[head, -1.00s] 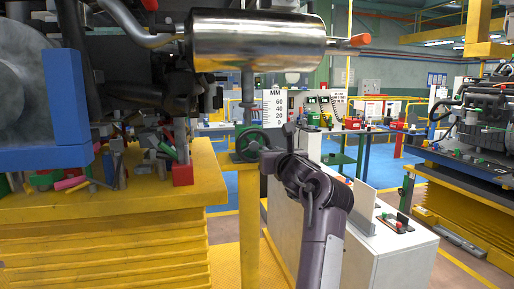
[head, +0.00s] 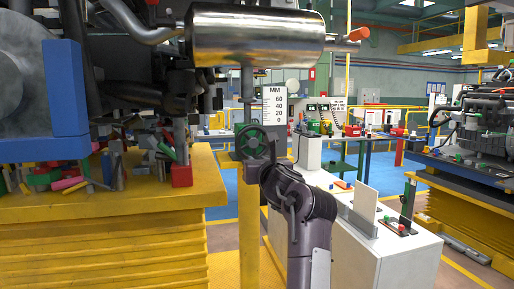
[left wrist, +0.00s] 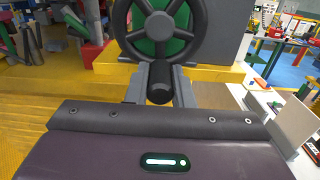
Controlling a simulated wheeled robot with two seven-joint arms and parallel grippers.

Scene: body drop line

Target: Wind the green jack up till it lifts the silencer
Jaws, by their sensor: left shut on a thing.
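The silencer (head: 258,37) is a shiny metal cylinder at the top of the head view. Below it the jack's screw (head: 247,88) rises from the jack, whose green and dark handwheel (head: 250,141) sits on a yellow post. I cannot tell whether the screw's top touches the silencer. In the left wrist view the handwheel (left wrist: 166,25) is right ahead. My left gripper (left wrist: 159,84) is shut on the wheel's dark crank knob (left wrist: 159,90), at the wheel's lower edge. In the head view my left gripper (head: 262,166) is partly hidden behind its wrist. My right gripper is out of view.
A millimetre scale (head: 274,103) stands behind the screw. A yellow lift table (head: 110,207) with loose parts is on the left. A white cabinet (head: 400,250) with tools on it stands right of my arm.

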